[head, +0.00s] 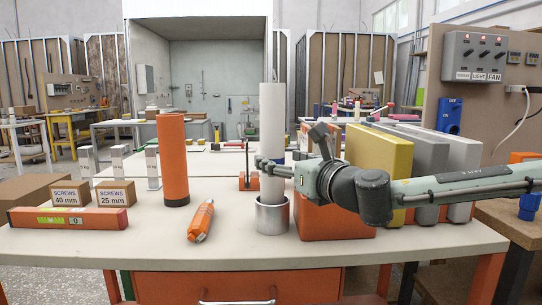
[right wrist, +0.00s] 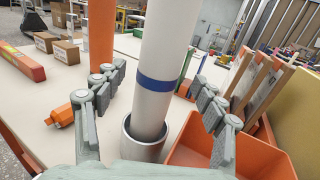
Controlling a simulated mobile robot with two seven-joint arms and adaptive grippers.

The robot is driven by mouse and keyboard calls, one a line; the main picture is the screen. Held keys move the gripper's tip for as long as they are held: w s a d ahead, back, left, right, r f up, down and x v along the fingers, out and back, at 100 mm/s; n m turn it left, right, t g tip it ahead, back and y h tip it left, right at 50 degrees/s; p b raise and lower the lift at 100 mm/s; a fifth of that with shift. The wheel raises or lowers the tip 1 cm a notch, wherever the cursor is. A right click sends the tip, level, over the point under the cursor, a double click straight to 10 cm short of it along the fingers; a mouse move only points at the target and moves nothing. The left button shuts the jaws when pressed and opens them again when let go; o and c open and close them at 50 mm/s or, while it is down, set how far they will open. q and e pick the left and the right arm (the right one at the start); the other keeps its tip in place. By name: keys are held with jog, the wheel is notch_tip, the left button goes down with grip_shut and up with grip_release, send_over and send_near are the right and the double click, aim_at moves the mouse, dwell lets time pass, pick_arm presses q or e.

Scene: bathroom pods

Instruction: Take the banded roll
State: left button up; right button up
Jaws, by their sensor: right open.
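The banded roll (head: 272,120) is a tall white cylinder standing upright in a round metal cup (head: 271,218) near the table's front edge. In the right wrist view the roll (right wrist: 165,50) shows a blue band partway up, and its lower end is inside the cup (right wrist: 145,148). My right gripper (head: 274,168) reaches in from the right at the roll's lower half. In the right wrist view its open fingers (right wrist: 160,92) stand on either side of the roll, with gaps visible on both sides. My left gripper is not in view.
An orange bin (head: 335,225) stands just right of the cup, with yellow (head: 383,165) and grey upright cases beside it. An orange cylinder (head: 174,155) and an orange tube (head: 202,222) are to the left. A spirit level (head: 100,217) and screw boxes (head: 117,193) lie farther left.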

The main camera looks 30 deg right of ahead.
aim_at(279, 157)
jog(key=shift+w, duration=0.9)
jog(key=shift+w+d+f, duration=0.1)
jog(key=shift+w+d, duration=0.05)
jog(key=shift+w, duration=0.15)
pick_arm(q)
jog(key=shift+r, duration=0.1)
pick_arm(e)
jog(key=shift+w, duration=0.7)
jog(key=shift+r, duration=0.2)
jog(key=c, duration=1.4)
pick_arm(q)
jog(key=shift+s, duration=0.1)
pick_arm(e)
jog(key=shift+o, duration=0.2)
